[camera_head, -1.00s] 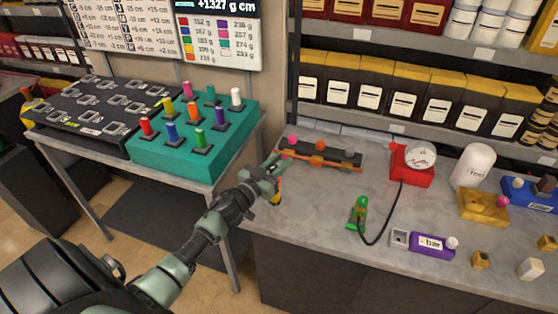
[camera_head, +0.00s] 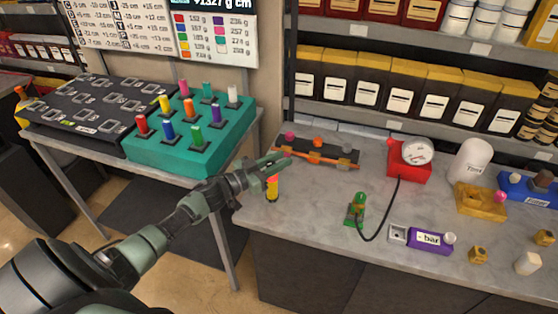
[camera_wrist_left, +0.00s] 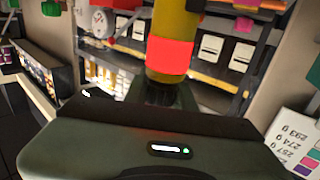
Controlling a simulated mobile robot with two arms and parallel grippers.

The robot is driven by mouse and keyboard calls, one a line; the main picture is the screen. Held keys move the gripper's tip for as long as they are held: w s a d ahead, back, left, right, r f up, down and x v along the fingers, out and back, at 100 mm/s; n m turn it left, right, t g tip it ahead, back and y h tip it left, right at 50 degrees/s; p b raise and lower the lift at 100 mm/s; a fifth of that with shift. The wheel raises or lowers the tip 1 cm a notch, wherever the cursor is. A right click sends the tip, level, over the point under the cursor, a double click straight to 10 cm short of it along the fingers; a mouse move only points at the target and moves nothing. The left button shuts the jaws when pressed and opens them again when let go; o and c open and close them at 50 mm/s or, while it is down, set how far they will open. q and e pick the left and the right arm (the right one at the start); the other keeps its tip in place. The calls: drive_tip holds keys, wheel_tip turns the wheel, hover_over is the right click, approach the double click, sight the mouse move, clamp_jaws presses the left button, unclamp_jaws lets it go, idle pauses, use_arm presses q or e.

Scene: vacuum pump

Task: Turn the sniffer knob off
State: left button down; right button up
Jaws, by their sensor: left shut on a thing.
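My left gripper (camera_head: 277,163) is at the left end of the grey counter, in front of the dark bar. It is shut on a yellow cylinder with a red band (camera_head: 272,188), which hangs below the fingers. The cylinder also fills the top middle of the left wrist view (camera_wrist_left: 170,55). A green device (camera_head: 356,209) stands on the counter, joined by a black hose to a red box with a white round gauge (camera_head: 409,162). Which part is the sniffer knob I cannot tell. My right gripper is not in view.
The dark bar with an orange beam (camera_head: 320,155) lies behind the gripper. A purple block (camera_head: 430,240), a yellow block (camera_head: 481,201) and a white jar (camera_head: 472,160) stand to the right. A teal rack (camera_head: 180,157) with coloured pegs stands left.

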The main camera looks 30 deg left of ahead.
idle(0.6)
use_arm(q)
drive_tip(key=c, duration=1.2)
unclamp_jaws()
drive_tip(key=shift+o, duration=0.2)
drive_tip(key=b+v, duration=0.1)
drive_tip(key=v, duration=0.7)
drive_tip(key=shift+b, duration=0.35)
